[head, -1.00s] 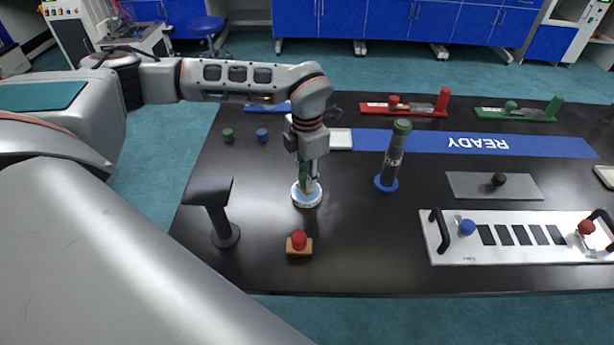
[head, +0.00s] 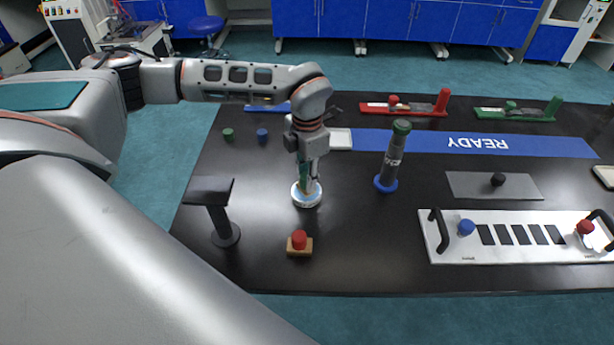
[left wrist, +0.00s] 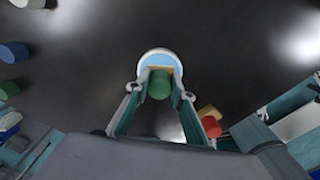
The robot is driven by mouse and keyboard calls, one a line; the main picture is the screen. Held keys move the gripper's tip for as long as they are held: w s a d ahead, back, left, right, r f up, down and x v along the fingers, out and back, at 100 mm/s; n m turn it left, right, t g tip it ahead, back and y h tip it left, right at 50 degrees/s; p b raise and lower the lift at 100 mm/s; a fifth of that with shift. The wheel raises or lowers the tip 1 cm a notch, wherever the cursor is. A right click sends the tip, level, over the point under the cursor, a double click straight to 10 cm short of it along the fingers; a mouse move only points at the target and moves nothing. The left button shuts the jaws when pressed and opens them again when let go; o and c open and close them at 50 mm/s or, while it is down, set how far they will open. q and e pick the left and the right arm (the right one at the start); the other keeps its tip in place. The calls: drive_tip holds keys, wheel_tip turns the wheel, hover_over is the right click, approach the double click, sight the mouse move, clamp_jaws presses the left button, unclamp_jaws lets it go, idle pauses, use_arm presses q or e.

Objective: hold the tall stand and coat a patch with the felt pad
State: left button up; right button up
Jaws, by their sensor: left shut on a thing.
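My left gripper (head: 311,180) points down over a round white dish (head: 306,202) with a light blue inside. In the left wrist view its fingers (left wrist: 160,95) are closed on a green knob (left wrist: 159,84). A tan block edge shows under the knob, over the dish (left wrist: 146,64); I cannot tell if it touches the bottom. A tall dark cylinder (head: 393,158) with a green top stands upright on a blue base, right of the gripper. A white panel (head: 450,252) at the right carries several dark patches (head: 521,235). My right gripper is not in view.
A black flat-topped stand (head: 218,212) is left of the dish. A tan block with a red knob (head: 299,240) lies in front. A grey plate with a black knob (head: 467,186) and red (head: 420,108) and green (head: 530,112) holders lie farther right. Dark table is free between dish and panel.

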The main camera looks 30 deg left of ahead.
use_arm(q)
drive_tip(key=shift+s, duration=0.1)
wheel_tip(320, 180, up, 5)
drive_tip(key=p, duration=0.4)
drive_tip(key=shift+r+p, duration=0.35)
drive_tip(key=shift+r, duration=0.65)
idle(0.3)
